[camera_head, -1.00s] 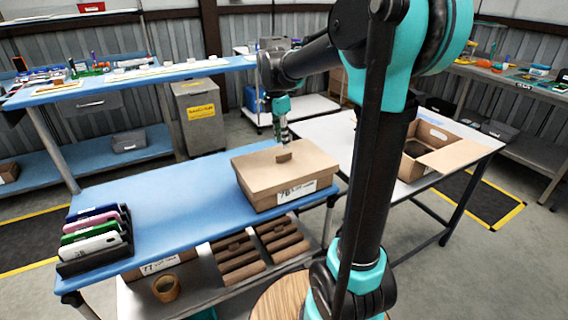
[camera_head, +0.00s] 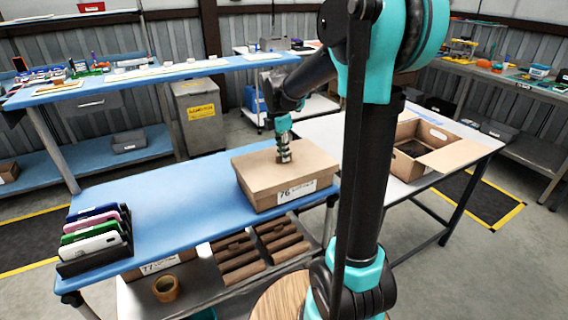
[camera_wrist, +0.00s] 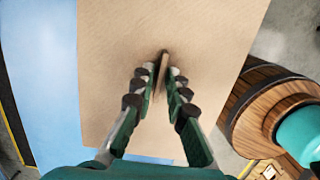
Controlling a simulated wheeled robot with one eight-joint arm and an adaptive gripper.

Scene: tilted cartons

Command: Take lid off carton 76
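Carton 76 (camera_head: 264,200) is a brown box with a white label reading 76, at the right end of the blue table. Its flat lid (camera_head: 255,172) is on, and it also fills much of the wrist view (camera_wrist: 110,95). A thin upright tab (camera_wrist: 163,63) stands on the lid. My gripper (camera_head: 284,160) points down at the lid's middle. In the wrist view my gripper (camera_wrist: 161,72) has one finger on each side of the tab, with a narrow gap between the fingers. Contact with the tab is hard to make out.
An open carton (camera_head: 412,148) with a raised flap stands on the white table to the right. A rack of coloured devices (camera_head: 95,238) is at the blue table's left end. The blue table's middle (camera_head: 170,205) is clear. A lower shelf holds brown trays and tape.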

